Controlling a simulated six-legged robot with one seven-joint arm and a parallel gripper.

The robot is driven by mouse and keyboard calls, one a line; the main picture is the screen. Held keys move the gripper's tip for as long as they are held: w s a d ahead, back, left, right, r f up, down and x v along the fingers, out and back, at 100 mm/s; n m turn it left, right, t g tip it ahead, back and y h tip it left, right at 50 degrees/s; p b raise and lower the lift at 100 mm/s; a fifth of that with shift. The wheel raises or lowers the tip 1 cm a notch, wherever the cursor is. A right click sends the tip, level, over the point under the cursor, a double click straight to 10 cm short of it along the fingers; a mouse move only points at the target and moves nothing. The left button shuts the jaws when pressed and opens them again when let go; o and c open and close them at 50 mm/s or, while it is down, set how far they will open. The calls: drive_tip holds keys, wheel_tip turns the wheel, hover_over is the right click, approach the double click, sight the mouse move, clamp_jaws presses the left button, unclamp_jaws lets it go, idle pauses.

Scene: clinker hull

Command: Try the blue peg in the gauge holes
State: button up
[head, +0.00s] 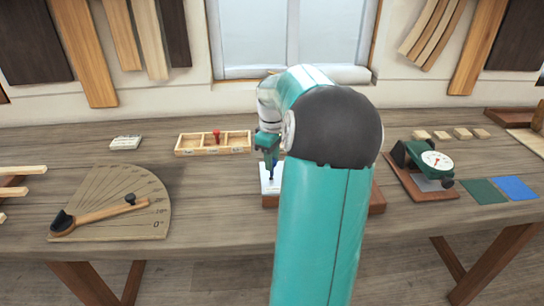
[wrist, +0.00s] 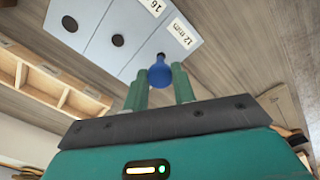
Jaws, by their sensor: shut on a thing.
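My gripper (wrist: 159,74) is shut on the blue peg (wrist: 160,70), whose rounded blue end shows between the two green fingers in the wrist view. In the head view my gripper (head: 269,155) points down over the pale gauge plate (head: 266,185), largely hidden behind my arm. In the wrist view the gauge plate (wrist: 95,45) shows dark round holes and labels reading 16 and 12 mm. The peg's far end overlaps the panel by the 12 mm label. I cannot tell whether it is in a hole, touching or just above.
A wooden tray (head: 183,151) with compartments holds a red-topped peg (head: 216,135) behind and left of the plate. A dial gauge (head: 435,160) stands right, beside green (head: 482,191) and blue (head: 516,187) squares. A protractor board (head: 110,215) lies left. Small wooden blocks (head: 461,133) lie behind.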

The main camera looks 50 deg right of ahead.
drive_tip(key=shift+w+a+f, duration=0.1)
drive_tip(key=shift+f, duration=0.1)
drive_tip(key=shift+f, duration=0.25)
drive_tip(key=shift+f, duration=1.15)
idle(0.8)
drive_tip(key=shift+r, duration=0.1)
idle(0.3)
drive_tip(key=shift+r, duration=2.5)
